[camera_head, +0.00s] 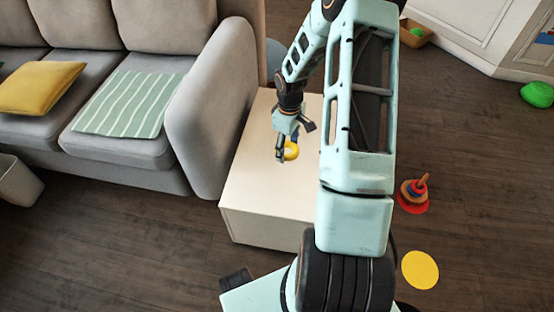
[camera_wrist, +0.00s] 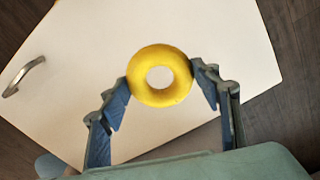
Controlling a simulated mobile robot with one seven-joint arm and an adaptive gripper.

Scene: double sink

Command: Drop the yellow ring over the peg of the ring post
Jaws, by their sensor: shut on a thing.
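The yellow ring (camera_wrist: 178,91) is between the fingertips of my gripper (camera_wrist: 160,80) in the wrist view, one finger at each side. My gripper is shut on it, and the ring's hole faces the camera. In the head view the yellow ring (camera_head: 291,150) shows at my gripper (camera_head: 287,148), over the white cabinet top. The gap between ring and cabinet top cannot be told.
The white cabinet (camera_head: 245,180) stands beside a grey sofa (camera_head: 210,110). A yellow disc (camera_head: 419,269) lies on the floor at the lower right. A green object (camera_head: 537,94) is at the far right. The wood floor right of the post is clear.

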